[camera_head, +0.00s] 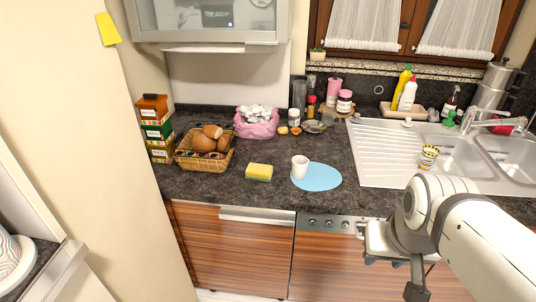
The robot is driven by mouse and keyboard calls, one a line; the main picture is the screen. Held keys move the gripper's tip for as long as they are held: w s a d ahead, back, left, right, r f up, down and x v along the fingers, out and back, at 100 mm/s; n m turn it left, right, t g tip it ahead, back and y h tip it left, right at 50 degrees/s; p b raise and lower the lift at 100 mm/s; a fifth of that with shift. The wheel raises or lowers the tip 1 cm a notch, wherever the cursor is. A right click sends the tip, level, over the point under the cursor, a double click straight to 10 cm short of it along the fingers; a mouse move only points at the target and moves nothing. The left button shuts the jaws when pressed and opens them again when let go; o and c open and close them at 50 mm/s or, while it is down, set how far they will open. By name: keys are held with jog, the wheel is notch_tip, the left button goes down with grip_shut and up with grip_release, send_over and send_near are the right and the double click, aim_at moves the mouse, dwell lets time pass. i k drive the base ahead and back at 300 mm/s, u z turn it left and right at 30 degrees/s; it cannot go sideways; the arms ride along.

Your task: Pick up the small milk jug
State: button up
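A small white cup-shaped vessel (300,166), likely the small milk jug, stands upright on the dark counter at the left edge of a round light-blue mat (322,177). Its spout or handle is too small to make out. My gripper (393,274) is at the lower right, in front of the counter's front edge, well apart from the vessel. Its fingers are partly seen from behind, and their opening is unclear. I see nothing held in it.
A yellow-green sponge (259,172) lies left of the vessel. A bread basket (204,151) and a pink bag (257,123) stand farther left. A patterned cup (429,157) stands at the sink (378,150). Counter in front of the vessel is clear.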

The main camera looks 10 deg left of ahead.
aim_at(299, 168)
jog(key=u, duration=0.05)
jog(key=i, duration=1)
jog(key=u, duration=0.05)
